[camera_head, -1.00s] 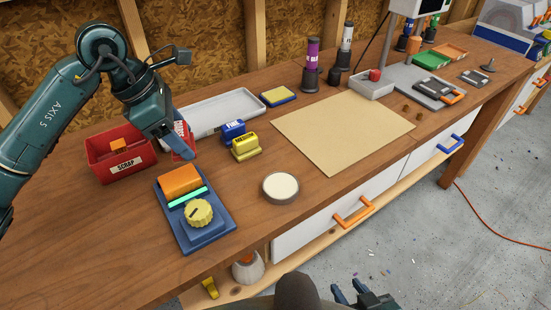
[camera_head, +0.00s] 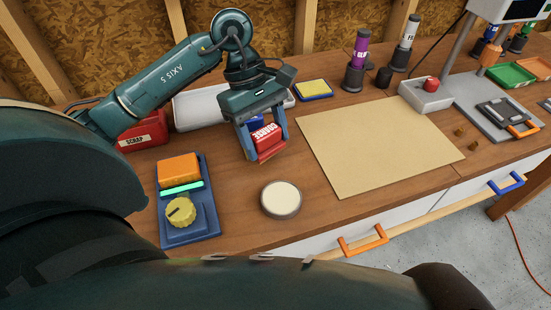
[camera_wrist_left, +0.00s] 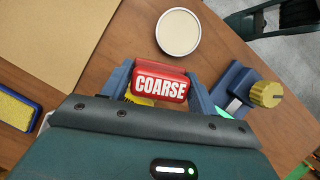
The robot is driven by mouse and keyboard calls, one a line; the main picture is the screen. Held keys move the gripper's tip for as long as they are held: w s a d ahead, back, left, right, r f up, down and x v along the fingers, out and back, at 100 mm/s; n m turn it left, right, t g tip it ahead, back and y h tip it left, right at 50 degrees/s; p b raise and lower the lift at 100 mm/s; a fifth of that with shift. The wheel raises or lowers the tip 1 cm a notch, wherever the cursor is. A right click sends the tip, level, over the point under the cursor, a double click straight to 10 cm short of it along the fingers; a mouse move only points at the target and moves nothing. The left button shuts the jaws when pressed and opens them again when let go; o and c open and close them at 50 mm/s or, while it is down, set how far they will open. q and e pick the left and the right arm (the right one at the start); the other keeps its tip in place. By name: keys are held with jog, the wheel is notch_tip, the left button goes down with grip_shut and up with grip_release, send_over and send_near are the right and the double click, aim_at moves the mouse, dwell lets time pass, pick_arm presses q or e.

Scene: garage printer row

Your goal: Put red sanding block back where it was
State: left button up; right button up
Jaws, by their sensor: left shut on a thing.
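My left gripper (camera_head: 266,150) is shut on the red sanding block (camera_head: 267,139), marked COARSE, and holds it above the bench. The block also shows in the left wrist view (camera_wrist_left: 160,86), between the two fingers. A blue block (camera_head: 256,121) shows partly behind the gripper. A bit of the yellow block (camera_wrist_left: 139,99) shows under the red one in the left wrist view; the rest is hidden. A dark part of my right arm shows at the top right of the left wrist view, its fingers unclear.
A round pale-topped tin (camera_head: 281,198) stands in front of the gripper. The blue tray with an orange block and yellow knob (camera_head: 181,211) is to the left. Red SCRAP bin (camera_head: 143,133), grey tray (camera_head: 197,108) and yellow pad (camera_head: 314,89) stand behind. A tan sheet (camera_head: 378,145) lies right.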

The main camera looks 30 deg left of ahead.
aim_at(272, 176)
pick_arm(q)
notch_tip(272, 176, down, 3)
jog(key=shift+s+r, duration=0.1)
jog(key=shift+r, duration=0.1)
notch_tip(272, 176, down, 4)
jog(key=shift+r+p, duration=0.15)
jog(key=shift+p, duration=0.2)
jog(key=shift+f, duration=0.3)
pick_arm(e)
jog(key=shift+s+d+f, duration=0.15)
jog(key=shift+d, duration=0.05)
pick_arm(q)
jog(key=shift+f, duration=0.1)
pick_arm(e)
jog(key=shift+f, duration=0.1)
pick_arm(q)
jog(key=shift+f+b, duration=0.15)
jog(key=shift+b, duration=0.25)
jog(key=o, duration=0.9)
pick_arm(e)
jog(key=shift+a+r, duration=0.15)
jog(key=shift+r, duration=0.25)
pick_arm(q)
jog(key=shift+o, duration=0.2)
